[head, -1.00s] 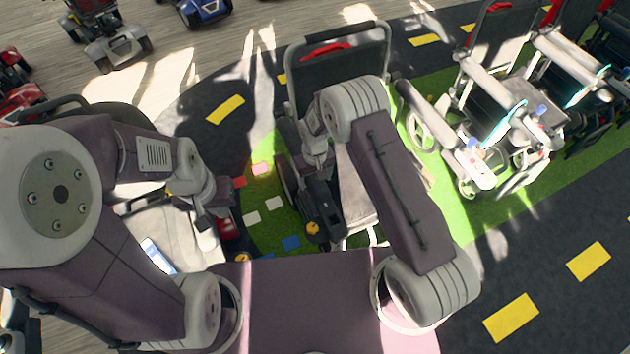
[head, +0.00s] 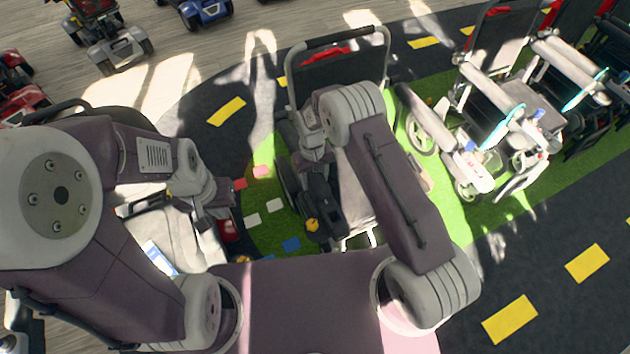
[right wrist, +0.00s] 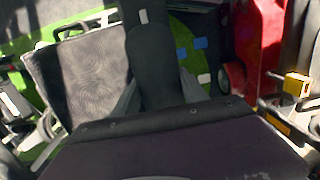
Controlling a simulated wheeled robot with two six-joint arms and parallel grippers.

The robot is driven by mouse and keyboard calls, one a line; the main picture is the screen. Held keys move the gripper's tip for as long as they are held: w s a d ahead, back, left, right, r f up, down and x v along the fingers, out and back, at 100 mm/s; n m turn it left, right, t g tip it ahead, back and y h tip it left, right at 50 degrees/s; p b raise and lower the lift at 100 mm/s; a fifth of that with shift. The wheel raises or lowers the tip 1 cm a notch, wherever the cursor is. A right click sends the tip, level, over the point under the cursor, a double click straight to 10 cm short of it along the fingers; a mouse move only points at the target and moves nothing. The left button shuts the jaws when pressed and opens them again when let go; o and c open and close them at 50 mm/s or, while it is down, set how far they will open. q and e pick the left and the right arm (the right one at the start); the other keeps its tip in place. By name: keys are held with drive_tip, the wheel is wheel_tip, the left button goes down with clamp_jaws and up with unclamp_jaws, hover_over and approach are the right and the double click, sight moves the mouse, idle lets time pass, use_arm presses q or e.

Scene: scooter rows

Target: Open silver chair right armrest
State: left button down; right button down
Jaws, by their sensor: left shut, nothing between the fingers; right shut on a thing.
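The silver chair (head: 294,85) stands ahead of me in the head view, with a silver frame and a dark backrest. Its seat also shows in the right wrist view (right wrist: 85,75). The chair's right armrest, a long dark pad (right wrist: 155,50), lies between the grey fingers of my right gripper (right wrist: 158,92), which is shut on it. In the head view my right gripper (head: 318,190) is at the chair's left side in the picture, and my forearm covers part of the seat. My left gripper (head: 222,205) is shut and empty, left of the chair and apart from it.
Other wheelchairs with pale armrests (head: 560,62) stand at the right. A red and white scooter (head: 155,225) is beneath my left arm. More scooters (head: 110,45) stand at the back left. Dark floor with yellow dashes (head: 510,318) is clear at the lower right.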

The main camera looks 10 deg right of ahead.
drive_tip(key=r, duration=0.2)
drive_tip(key=w+r+g, duration=0.1)
drive_tip(key=r, duration=0.2)
drive_tip(key=w+r+g, duration=0.1)
drive_tip(key=r, duration=0.1)
drive_tip(key=shift+a+r+h, duration=0.2)
drive_tip(key=shift+a+h, duration=0.1)
drive_tip(key=shift+h, duration=0.1)
use_arm(q)
drive_tip(key=shift+r, duration=0.5)
use_arm(e)
drive_tip(key=shift+w+r+g, duration=0.15)
drive_tip(key=shift+r+g, duration=0.25)
drive_tip(key=shift+r, duration=0.35)
